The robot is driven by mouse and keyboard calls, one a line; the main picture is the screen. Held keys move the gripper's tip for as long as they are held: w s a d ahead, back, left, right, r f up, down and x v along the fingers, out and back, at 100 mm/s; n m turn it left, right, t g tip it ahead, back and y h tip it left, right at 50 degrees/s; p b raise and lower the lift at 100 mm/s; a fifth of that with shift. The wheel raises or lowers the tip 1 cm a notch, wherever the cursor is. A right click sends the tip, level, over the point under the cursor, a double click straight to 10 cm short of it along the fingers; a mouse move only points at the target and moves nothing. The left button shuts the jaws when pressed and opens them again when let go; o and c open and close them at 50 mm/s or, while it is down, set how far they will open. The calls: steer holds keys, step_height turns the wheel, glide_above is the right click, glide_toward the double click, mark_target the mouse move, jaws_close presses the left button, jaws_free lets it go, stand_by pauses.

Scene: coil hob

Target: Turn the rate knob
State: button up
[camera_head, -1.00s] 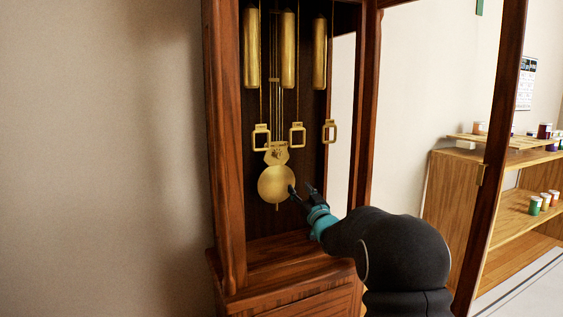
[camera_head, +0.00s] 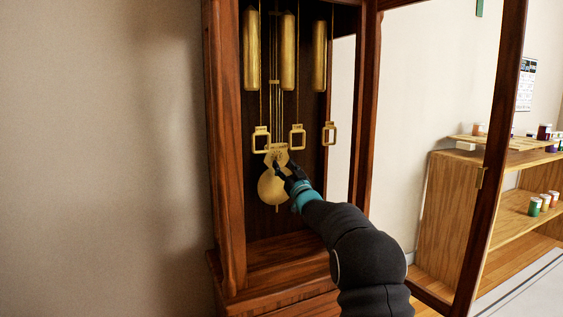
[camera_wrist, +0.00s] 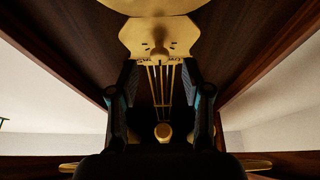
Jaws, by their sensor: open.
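The rate knob (camera_wrist: 159,52) is a small brass stub on the pendulum's brass plate (camera_wrist: 135,35), seen in the wrist view. The plate (camera_head: 277,149) also shows in the head view, just above the round bob (camera_head: 270,188), inside the tall wooden clock case. My gripper (camera_wrist: 159,78) is open, with one dark finger on each side. The knob appears centred between the fingertips and slightly beyond them; I cannot tell whether they touch it. In the head view my gripper (camera_head: 280,168) covers the knob and part of the bob.
Brass weights (camera_head: 288,50) hang above, with square brass frames (camera_head: 297,138) below them near the plate. The case's wooden side (camera_head: 225,150) stands close left. The open door's frame (camera_head: 496,140) is on the right, and a shelf unit (camera_head: 440,200) stands beyond it.

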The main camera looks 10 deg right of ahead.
mark_target(278, 157)
steer(key=shift+x, duration=1.45)
jaws_close()
